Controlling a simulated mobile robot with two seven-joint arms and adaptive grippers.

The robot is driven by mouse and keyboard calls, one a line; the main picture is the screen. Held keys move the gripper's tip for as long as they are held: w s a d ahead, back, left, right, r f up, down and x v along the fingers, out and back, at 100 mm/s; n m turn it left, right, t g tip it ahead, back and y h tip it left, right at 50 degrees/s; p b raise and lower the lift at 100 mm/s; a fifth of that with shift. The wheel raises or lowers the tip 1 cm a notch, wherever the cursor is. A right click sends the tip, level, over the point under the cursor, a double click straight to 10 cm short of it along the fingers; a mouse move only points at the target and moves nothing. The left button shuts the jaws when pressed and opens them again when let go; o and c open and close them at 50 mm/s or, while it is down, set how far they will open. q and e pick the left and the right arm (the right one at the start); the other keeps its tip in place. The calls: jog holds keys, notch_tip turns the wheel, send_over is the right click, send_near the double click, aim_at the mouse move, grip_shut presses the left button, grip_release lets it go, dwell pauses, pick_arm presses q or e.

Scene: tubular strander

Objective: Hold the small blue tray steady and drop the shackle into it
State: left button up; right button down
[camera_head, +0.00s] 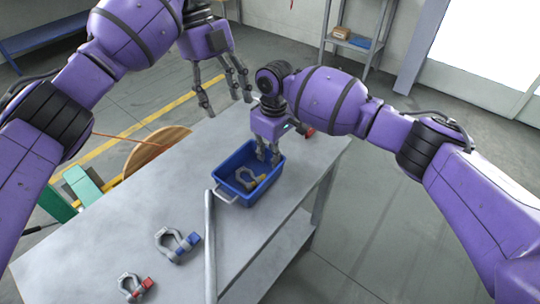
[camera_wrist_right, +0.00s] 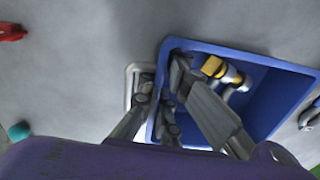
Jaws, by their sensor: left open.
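The small blue tray (camera_head: 232,160) stands on the grey table, with a light handle (camera_head: 225,197) at its near end. A grey shackle with a yellow pin (camera_head: 248,178) lies inside it; it also shows in the right wrist view (camera_wrist_right: 228,76). My right gripper (camera_head: 269,156) is at the tray's far end. In the right wrist view its fingers (camera_wrist_right: 162,88) straddle the tray wall beside a handle (camera_wrist_right: 136,85), apparently closed on it; the contact is partly hidden. My left gripper (camera_head: 224,95) is open and empty, above and beyond the tray to the left.
A shackle with a blue pin (camera_head: 178,245) and one with a red pin (camera_head: 135,288) lie on the near left of the table (camera_head: 140,215). A long grey bar (camera_head: 210,245) lies near the tray. A wooden disc (camera_head: 150,150) stands beyond the left edge.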

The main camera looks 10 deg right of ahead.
jog(key=c, duration=2.4)
grip_release()
jog(key=shift+c, duration=0.2)
jog(key=o, duration=0.6)
jog(key=shift+w, duration=0.1)
jog(key=r, duration=0.8)
jog(key=shift+w+d, duration=0.15)
jog(key=shift+d, duration=0.05)
jog(key=shift+f, duration=0.1)
